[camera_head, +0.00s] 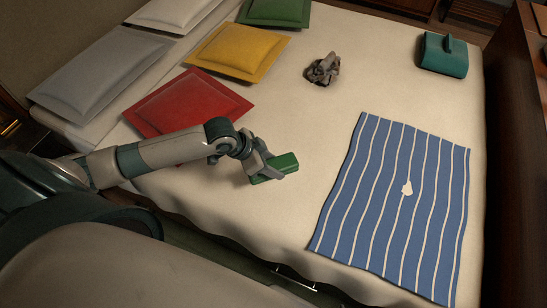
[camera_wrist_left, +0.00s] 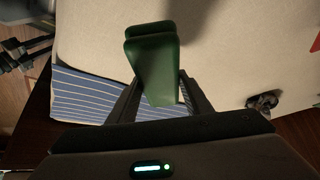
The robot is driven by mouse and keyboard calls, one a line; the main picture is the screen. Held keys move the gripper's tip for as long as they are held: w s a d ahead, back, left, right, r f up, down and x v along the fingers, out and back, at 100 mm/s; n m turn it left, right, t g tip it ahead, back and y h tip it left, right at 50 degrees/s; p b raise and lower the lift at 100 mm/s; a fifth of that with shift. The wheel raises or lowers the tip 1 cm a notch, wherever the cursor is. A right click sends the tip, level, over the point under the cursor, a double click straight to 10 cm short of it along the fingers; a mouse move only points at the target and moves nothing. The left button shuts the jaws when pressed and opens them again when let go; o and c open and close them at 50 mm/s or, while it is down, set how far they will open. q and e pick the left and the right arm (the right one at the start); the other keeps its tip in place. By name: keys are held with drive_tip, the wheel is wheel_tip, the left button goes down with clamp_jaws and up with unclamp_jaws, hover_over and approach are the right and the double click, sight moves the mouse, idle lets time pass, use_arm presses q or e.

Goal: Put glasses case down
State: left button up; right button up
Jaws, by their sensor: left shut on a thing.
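The green glasses case (camera_head: 281,165) is in my left gripper (camera_head: 262,169), near the front edge of the bed. In the left wrist view the green case (camera_wrist_left: 154,65) stands between the two fingers of my left gripper (camera_wrist_left: 158,98), which are shut on it. A shadow lies on the bed beside it in that view. I cannot tell whether the case touches the bed. My right gripper is not in view.
The cream bed (camera_head: 300,115) has free room around the case. A blue striped cloth (camera_head: 431,190) with a small white patch lies to the right. A red pillow (camera_head: 190,98), a yellow pillow (camera_head: 238,52), a grey crumpled object (camera_head: 322,70) and a teal box-like object (camera_head: 442,58) lie farther back.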

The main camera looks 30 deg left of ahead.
use_arm(q)
drive_tip(key=w+f, duration=0.1)
drive_tip(key=w+a+f, duration=0.1)
drive_tip(key=w, duration=0.1)
drive_tip(key=w+a+f, duration=0.1)
drive_tip(key=shift+w+a, duration=0.1)
drive_tip(key=shift+w, duration=0.25)
drive_tip(key=shift+f, duration=0.1)
drive_tip(key=shift+f, duration=1.95)
drive_tip(key=o, duration=1.1)
drive_tip(key=shift+f, duration=0.1)
